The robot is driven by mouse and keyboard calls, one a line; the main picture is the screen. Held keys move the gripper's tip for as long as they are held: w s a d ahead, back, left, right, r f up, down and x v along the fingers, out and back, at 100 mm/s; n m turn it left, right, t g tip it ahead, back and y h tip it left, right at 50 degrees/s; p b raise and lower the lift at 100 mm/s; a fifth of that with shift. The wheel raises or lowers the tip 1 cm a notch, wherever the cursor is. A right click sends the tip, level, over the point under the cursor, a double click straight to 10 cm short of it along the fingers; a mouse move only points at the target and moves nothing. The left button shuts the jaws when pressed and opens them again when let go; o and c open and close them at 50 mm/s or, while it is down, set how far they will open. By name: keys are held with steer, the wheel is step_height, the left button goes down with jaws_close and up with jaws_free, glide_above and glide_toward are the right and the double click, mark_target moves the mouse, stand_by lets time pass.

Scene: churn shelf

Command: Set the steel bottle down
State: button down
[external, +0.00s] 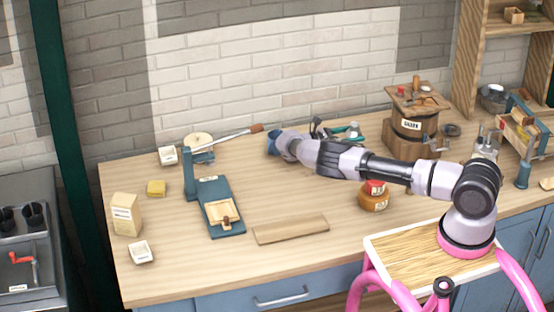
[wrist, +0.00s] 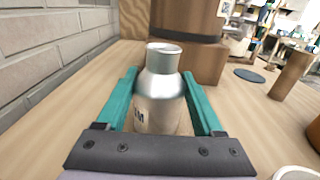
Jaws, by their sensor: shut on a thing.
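The wooden churn (external: 412,125) on its block stands just beyond the bottle. The brick wall (wrist: 45,40) runs close along the left in the wrist view. A red-lidded jar (external: 374,197) stands in front of my arm. A blue press (external: 214,200) and a board (external: 291,230) lie left.

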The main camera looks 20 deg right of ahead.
steer(key=shift+f, duration=0.1)
jaws_free()
step_height(320, 180, up, 10)
steer(key=s+d+r+m+g+y, duration=0.1)
steer(key=s+d+r+m+y, duration=0.45)
steer(key=r+y, duration=0.2)
steer(key=s+d+r+m+y, duration=0.5)
steer(key=s+r+y, duration=0.15)
steer(key=r, duration=0.25)
steer(key=s+a+r+m+t+y, duration=0.1)
steer(key=s+r+m, duration=0.3)
steer(key=s, duration=0.5)
steer(key=s+a+r+m+t+y, duration=0.2)
steer(key=s+r+m+t+y, duration=0.1)
steer(key=s, duration=0.7)
steer(key=s+a+r+m+t+y, duration=0.2)
steer(key=s+r+m+t, duration=0.2)
steer(key=s, duration=0.5)
step_height(320, 180, up, 3)
steer(key=shift+s+a+f+m, duration=0.15)
steer(key=shift+s+a+m, duration=0.1)
steer(key=shift+s+m, duration=0.1)
